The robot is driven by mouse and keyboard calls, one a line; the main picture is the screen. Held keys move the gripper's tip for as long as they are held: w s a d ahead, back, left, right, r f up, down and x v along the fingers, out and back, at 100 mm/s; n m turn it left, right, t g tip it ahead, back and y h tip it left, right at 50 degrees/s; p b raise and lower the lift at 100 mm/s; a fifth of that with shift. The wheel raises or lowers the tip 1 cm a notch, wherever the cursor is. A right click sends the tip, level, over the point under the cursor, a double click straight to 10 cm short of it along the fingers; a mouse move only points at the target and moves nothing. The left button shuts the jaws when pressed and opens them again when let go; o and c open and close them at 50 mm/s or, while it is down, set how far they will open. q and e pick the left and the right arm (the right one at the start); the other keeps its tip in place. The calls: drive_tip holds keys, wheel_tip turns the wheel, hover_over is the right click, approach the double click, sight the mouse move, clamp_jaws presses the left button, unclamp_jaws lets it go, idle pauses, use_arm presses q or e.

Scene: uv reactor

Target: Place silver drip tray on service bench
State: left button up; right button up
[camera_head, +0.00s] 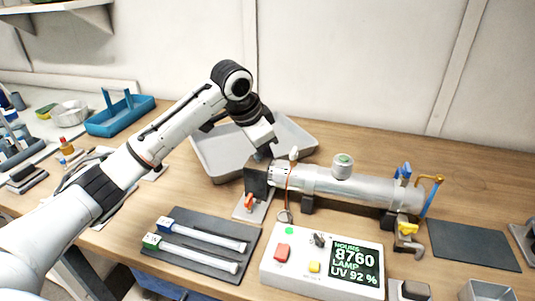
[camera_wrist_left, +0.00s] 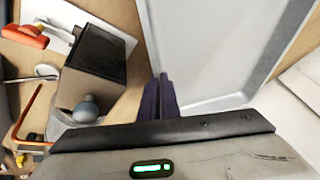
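The silver drip tray (camera_head: 213,160) is a shallow grey rectangular tray behind the left end of the reactor, over the wooden service bench (camera_head: 385,150). My left gripper (camera_head: 264,151) reaches down at the tray's near side. In the left wrist view the two dark fingers (camera_wrist_left: 159,97) are close together at the rim of the tray (camera_wrist_left: 208,60), and the rim runs in between them. They look shut on it. I cannot tell whether the tray touches the bench. My right gripper is not in view.
The silver reactor tube (camera_head: 330,183) lies just right of the gripper; its dark end block (camera_wrist_left: 96,52) is close to the fingers. In front are a dark mat (camera_head: 205,262) with two lamps and a control box (camera_head: 283,272). A blue caddy (camera_head: 120,118) stands left. Bench behind the tube is clear.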

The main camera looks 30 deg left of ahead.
use_arm(q)
drive_tip(key=o, duration=0.4)
drive_tip(key=shift+r, duration=0.1)
drive_tip(key=shift+r, duration=0.35)
drive_tip(key=v, duration=1.1)
drive_tip(key=shift+s+r, duration=0.15)
drive_tip(key=shift+r, duration=0.1)
